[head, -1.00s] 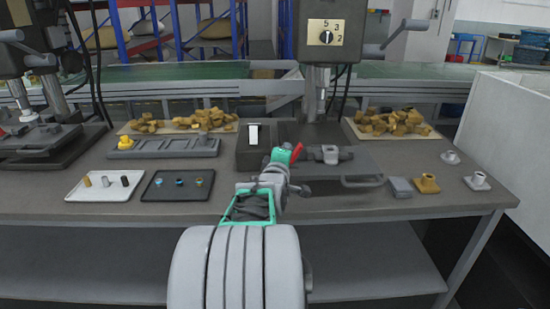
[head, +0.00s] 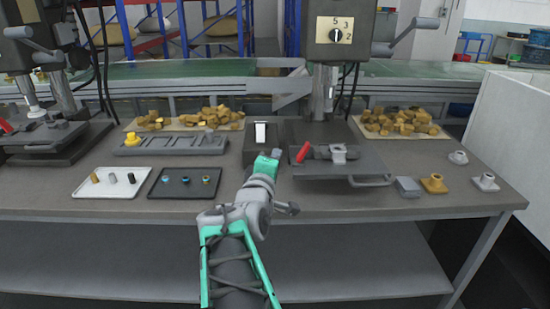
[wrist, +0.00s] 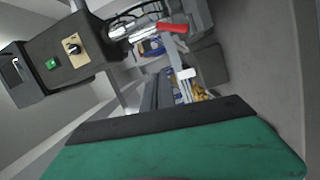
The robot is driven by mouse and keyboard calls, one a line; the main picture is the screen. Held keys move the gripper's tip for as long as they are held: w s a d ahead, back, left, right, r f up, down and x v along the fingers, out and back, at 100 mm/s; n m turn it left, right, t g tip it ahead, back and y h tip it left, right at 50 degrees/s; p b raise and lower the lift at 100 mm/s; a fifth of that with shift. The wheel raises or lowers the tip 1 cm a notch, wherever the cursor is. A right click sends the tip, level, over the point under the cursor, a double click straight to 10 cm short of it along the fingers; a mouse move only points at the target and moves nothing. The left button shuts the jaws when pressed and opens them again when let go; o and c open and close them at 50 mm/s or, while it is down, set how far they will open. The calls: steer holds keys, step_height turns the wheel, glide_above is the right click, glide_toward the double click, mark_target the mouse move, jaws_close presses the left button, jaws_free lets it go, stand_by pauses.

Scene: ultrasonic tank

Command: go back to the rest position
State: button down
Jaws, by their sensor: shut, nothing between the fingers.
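My gripper (head: 276,154) shows at the end of my grey and green arm, in the middle of the head view. It is small there and seen from behind, with its fingers shut and empty. It appears in front of the dark switch box, left of the red-handled clamp (head: 302,152) on the drill press table (head: 335,168). I see a gap in the picture between it and the red handle. In the wrist view, a green surface with a black edge (wrist: 180,140) fills the bottom, and the drill head with its dial (wrist: 72,46) shows at upper left, tilted.
The workbench (head: 250,207) carries a white tray (head: 80,190), a black tray (head: 162,191), a grey fixture (head: 175,148) and a switch box (head: 262,130). Flanged parts (head: 434,184) stand at right. Piles of brass-coloured pieces (head: 400,121) lie behind. A white wall (head: 508,125) closes the right side.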

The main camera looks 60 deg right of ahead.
steer(key=w+a+f+m+t+y+p, duration=0.1)
steer(key=w+a+f+y+p, duration=0.1)
steer(key=w+a+y+p, duration=0.65)
steer(key=w+a+f+t+y+p, duration=0.15)
steer(key=w+a, duration=0.35)
steer(key=a, duration=0.8)
steer(key=s+a+g+y+p, duration=0.2)
steer(key=s+a+y, duration=0.1)
steer(key=a, duration=0.8)
steer(key=s+a+f+g+y+p, duration=0.1)
steer(key=s+a+g+y+p, duration=0.1)
steer(key=a, duration=0.9)
steer(key=s+y, duration=0.1)
steer(key=s, duration=0.1)
steer(key=shift+s+m+g+y, duration=0.3)
steer(key=shift+s+g+y, duration=0.05)
steer(key=shift+s+y, duration=0.05)
